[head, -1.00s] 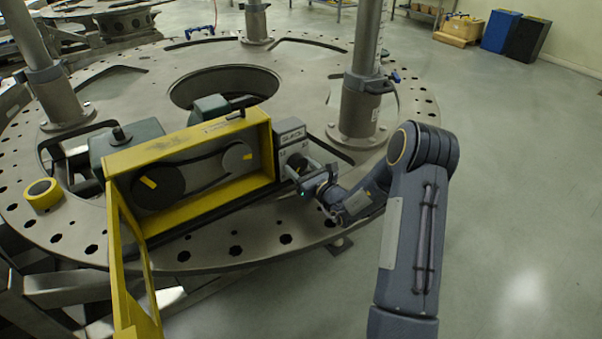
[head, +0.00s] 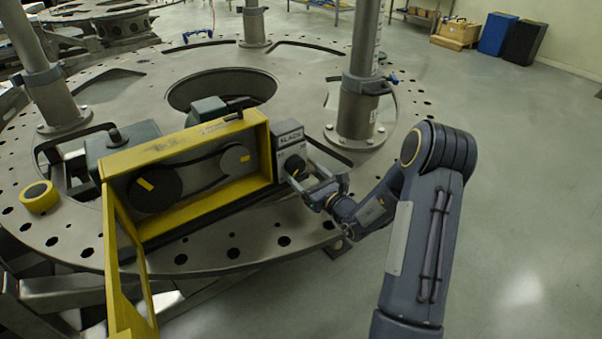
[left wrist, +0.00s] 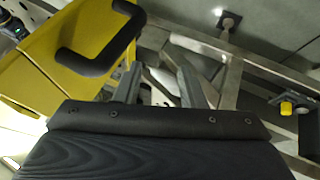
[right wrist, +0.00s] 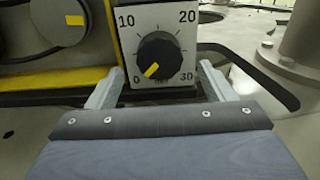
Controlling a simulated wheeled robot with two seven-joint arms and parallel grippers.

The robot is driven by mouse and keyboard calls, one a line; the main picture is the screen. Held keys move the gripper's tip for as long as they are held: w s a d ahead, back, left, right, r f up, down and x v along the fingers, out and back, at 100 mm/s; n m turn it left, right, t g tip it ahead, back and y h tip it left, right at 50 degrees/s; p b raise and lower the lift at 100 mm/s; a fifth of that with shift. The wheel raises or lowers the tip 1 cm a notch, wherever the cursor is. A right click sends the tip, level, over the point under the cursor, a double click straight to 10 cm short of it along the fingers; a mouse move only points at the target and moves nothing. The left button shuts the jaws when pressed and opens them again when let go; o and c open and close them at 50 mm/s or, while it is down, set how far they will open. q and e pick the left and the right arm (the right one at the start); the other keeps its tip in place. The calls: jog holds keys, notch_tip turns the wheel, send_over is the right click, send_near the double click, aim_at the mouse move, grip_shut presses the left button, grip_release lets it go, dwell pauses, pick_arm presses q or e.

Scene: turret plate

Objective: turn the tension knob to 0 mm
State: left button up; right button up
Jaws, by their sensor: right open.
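The tension knob (right wrist: 160,56) is black with a yellow mark, on a white dial face numbered 0 to 30. In the right wrist view its mark points down and left, near the 0. In the head view the knob (head: 294,166) sits on the grey box (head: 288,138) marked "SLACK". My right gripper (right wrist: 162,80) is open and empty. Its fingers are spread below the knob at either side, apart from it. In the head view my right gripper (head: 318,184) is just right of the knob. My left gripper (left wrist: 160,75) is open and empty, seen only in its wrist view.
The yellow belt housing (head: 262,145) stands left of the knob, its yellow door (head: 118,285) swung open toward me. A black handle (left wrist: 92,62) on a yellow panel is near my left gripper. A metal post (head: 357,110) rises behind the knob. Floor at right is clear.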

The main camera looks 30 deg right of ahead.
jog(key=shift+s+d, duration=0.1)
jog(key=shift+s, duration=1.6)
